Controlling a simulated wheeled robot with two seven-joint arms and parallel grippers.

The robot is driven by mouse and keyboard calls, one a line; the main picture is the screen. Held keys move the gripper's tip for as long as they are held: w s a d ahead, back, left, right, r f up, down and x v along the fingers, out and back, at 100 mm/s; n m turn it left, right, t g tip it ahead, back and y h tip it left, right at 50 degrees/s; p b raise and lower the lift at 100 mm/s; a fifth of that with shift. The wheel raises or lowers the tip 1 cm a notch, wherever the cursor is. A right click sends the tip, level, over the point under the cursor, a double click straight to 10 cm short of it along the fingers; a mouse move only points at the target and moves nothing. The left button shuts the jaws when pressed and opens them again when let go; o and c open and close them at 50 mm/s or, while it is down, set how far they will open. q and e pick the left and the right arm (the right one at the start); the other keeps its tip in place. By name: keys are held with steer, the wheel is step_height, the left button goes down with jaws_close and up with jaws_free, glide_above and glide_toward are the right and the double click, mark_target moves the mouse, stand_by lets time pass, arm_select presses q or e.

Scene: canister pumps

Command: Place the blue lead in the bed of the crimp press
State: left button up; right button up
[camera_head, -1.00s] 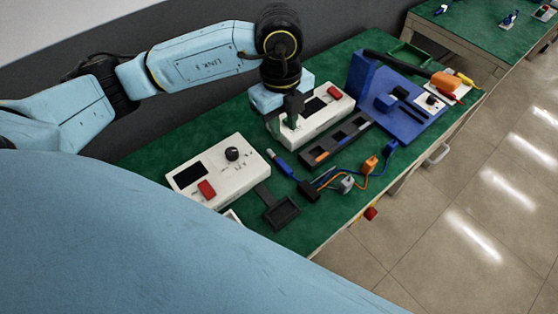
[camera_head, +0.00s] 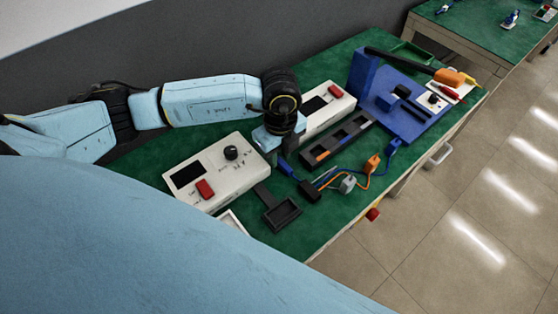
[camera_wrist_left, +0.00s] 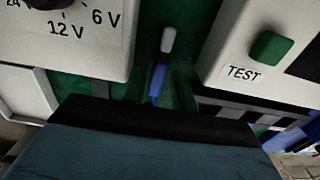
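The blue lead (camera_head: 286,169) lies on the green bench between two white boxes, its inner end at a black block with wires. In the left wrist view the lead (camera_wrist_left: 159,78) shows a blue body and a red and white tip. My left gripper (camera_head: 279,155) is low over it, pointing down, with dark fingers seemingly apart on either side of the lead; contact cannot be made out. The crimp press (camera_head: 420,122) is at the back right, with a blue base, upright block and a long lever with an orange handle. My right gripper is out of view.
One white box (camera_head: 218,190) stands left of my gripper, another (camera_head: 325,112) behind it. A black compartment tray (camera_head: 336,147), connectors such as an orange one (camera_head: 373,163), and a small black tray (camera_head: 283,214) are close by. A green tray (camera_head: 410,52) is behind the press.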

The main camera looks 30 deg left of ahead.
arm_select(q)
steer(key=shift+f, duration=0.55)
jaws_close()
steer(key=shift+r, duration=0.15)
